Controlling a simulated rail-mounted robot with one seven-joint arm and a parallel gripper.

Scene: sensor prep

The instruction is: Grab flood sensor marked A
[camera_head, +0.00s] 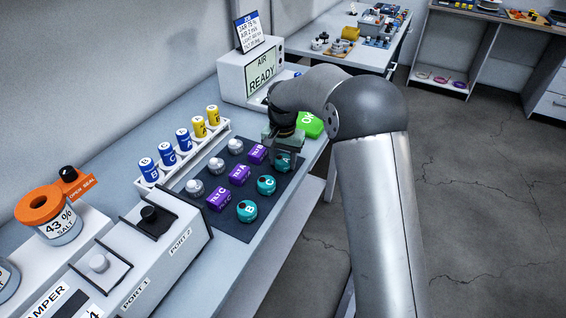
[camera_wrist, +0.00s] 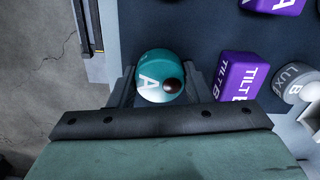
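The flood sensor marked A (camera_wrist: 148,85) is a round teal can with a white letter A and a dark round spot on top. In the wrist view it sits between the two fingers of my gripper (camera_wrist: 161,88), one on each side and very close. I cannot tell whether they press on it. In the head view my gripper (camera_head: 284,146) is right above sensor A (camera_head: 283,162), partly covering it, at the dark mat's far right corner. Teal sensors C (camera_head: 266,185) and B (camera_head: 246,211) stand on the mat nearer the camera.
Purple tilt sensors stand beside the teal row, one close to my gripper (camera_wrist: 242,76). Grey sensors (camera_head: 217,166) form another row on the dark mat (camera_head: 232,228). A white rack (camera_head: 152,173) holds blue and yellow cylinders. A green OK button (camera_head: 310,124) and a display box (camera_head: 232,79) are behind.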

